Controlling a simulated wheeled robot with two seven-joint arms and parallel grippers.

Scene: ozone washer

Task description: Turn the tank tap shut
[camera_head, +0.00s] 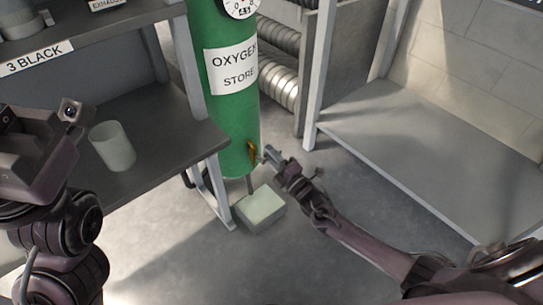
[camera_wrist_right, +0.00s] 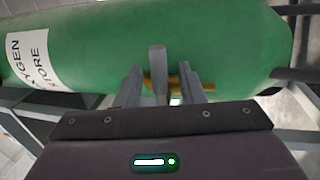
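The green oxygen tank (camera_head: 233,125) stands upright near the centre of the head view, and fills the back of the right wrist view (camera_wrist_right: 225,45). Its brass-yellow tap (camera_head: 252,151) is low on the tank's side. My right gripper (camera_head: 268,155) reaches in from the right, with its tips at the tap. In the right wrist view the grey fingers (camera_wrist_right: 165,85) stand in front of the tap's yellow bar (camera_wrist_right: 180,82), partly hiding it. Whether they grip the bar is unclear. My left arm shows at the far left; its fingertips are not visible.
A pale-topped box (camera_head: 262,207) sits on the floor below the tap. A dark bench (camera_head: 165,150) with a pale cup (camera_head: 113,146) stands left of the tank. A grey shelf (camera_head: 420,150) is at right. Floor between them is mostly clear.

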